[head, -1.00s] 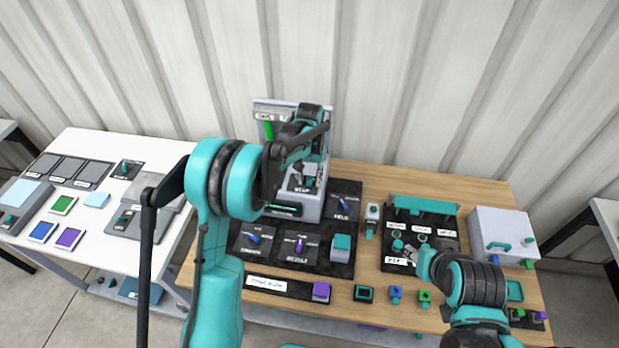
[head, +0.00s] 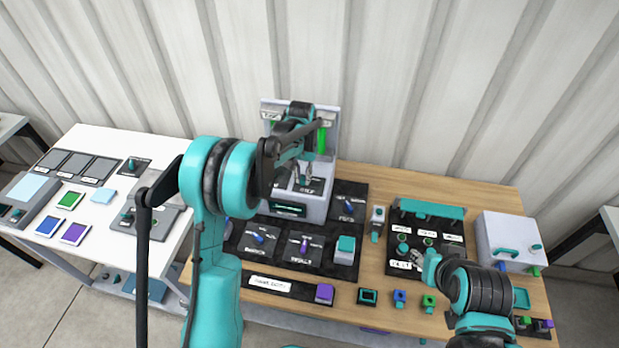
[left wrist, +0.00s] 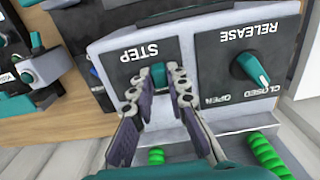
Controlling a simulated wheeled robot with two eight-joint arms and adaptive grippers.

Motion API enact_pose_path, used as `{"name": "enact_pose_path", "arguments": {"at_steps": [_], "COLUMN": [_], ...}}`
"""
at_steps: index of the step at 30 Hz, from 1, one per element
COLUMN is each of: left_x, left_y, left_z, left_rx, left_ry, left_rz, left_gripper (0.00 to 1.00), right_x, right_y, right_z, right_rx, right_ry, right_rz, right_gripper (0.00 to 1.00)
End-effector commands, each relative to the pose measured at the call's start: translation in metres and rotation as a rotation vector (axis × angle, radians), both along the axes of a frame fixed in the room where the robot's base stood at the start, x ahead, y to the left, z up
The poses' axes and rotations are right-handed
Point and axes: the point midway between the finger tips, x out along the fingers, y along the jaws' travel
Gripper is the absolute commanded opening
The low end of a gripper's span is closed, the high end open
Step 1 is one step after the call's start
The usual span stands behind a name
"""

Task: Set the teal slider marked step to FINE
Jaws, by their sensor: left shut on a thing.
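The teal slider (left wrist: 158,75) stands on the dark panel marked STEP (left wrist: 130,60) in the left wrist view, where the picture is upside down. My left gripper (left wrist: 156,84) has its two fingers shut on the slider from either side. The fingers cover the panel's near part, and no FINE mark can be read. In the head view my left gripper (head: 302,182) reaches down to the STEP panel on the grey upright unit, and the slider cannot be made out there. My right gripper (head: 418,262) is low over the dark panel at right; its fingers are too small to judge.
A teal RELEASE knob (left wrist: 251,68) with OPEN and CLOSED marks is beside the STEP panel. Green ribbed cylinders (left wrist: 269,156) are close by the fingers. A dark panel with blue and purple knobs (head: 303,245) lies in front. A white box (head: 510,240) stands at right.

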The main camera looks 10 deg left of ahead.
Motion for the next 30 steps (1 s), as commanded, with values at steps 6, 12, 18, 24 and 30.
{"name": "enact_pose_path", "arguments": {"at_steps": [6, 12, 18, 24, 30], "left_x": [0.000, 0.000, 0.000, 0.000, 0.000], "left_y": [0.003, 0.002, 0.002, 0.002, 0.003], "left_z": [0.001, 0.000, 0.007, 0.043, 0.086], "left_rx": [0.005, 0.004, 0.003, 0.003, 0.003], "left_ry": [0.000, 0.000, 0.000, 0.000, 0.000], "left_rz": [0.004, 0.003, 0.002, 0.003, 0.003], "left_gripper": [0.36, 0.36, 0.36, 0.36, 0.36], "right_x": [0.000, 0.000, 0.000, 0.000, 0.000], "right_y": [0.000, 0.000, 0.000, 0.000, 0.000], "right_z": [0.000, 0.000, 0.000, 0.000, 0.000], "right_rx": [0.000, 0.000, 0.000, 0.000, 0.000], "right_ry": [0.000, 0.000, 0.000, 0.000, 0.000], "right_rz": [0.000, 0.000, 0.000, 0.000, 0.000], "right_gripper": [0.40, 0.40, 0.40, 0.40, 0.40]}}
